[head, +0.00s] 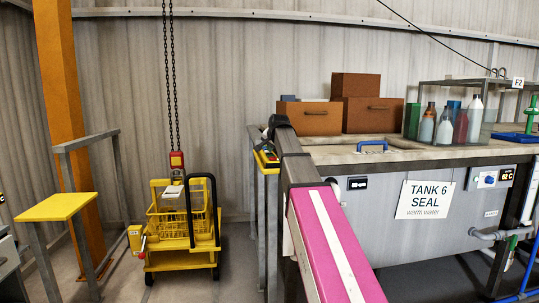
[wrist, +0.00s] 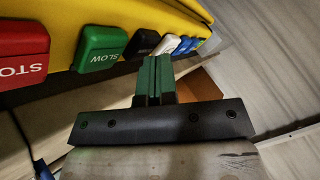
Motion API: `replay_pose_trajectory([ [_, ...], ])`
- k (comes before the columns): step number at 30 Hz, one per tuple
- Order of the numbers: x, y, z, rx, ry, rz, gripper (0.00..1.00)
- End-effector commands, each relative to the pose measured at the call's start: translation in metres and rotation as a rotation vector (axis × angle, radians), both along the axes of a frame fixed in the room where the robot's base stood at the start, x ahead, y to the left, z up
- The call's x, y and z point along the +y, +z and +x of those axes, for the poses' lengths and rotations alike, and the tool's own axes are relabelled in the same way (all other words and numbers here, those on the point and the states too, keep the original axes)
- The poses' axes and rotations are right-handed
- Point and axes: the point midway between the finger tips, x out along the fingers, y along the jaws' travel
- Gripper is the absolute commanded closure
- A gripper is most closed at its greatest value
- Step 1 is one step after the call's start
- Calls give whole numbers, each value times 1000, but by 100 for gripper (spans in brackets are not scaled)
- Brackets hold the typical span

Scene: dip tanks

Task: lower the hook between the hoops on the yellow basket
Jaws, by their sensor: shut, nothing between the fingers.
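The yellow basket (head: 165,222) sits on a yellow wheeled cart (head: 180,261) at centre left in the head view. A red and yellow hoist block (head: 177,161) hangs on chains just above it. A pale grey piece (head: 173,191) shows below the block; the hook and the hoops cannot be made out clearly. A yellow control pendant (head: 266,159) is beside my gripper (head: 276,122). In the wrist view, my gripper (wrist: 154,65) is shut and empty, its green fingertips close to the pendant's black button (wrist: 144,42) and white button (wrist: 165,45). Contact cannot be told.
The pendant also has a red STOP button (wrist: 22,62) and a green SLOW button (wrist: 100,48). Tank 6 (head: 425,220) stands at right, with brown boxes (head: 310,118) and bottles (head: 445,126) on top. A yellow-topped stand (head: 55,207) and orange post (head: 62,90) are at left.

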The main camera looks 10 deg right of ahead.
Motion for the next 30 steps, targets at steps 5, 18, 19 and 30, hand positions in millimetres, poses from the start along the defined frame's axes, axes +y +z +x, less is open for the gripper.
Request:
replay_pose_trajectory([
  [5,0,9,0,0,0,0,100],
  [18,0,15,0,1,-1,-1,100],
  [19,0,15,0,0,0,0,100],
  [30,0,39,1,-1,0,0,100],
])
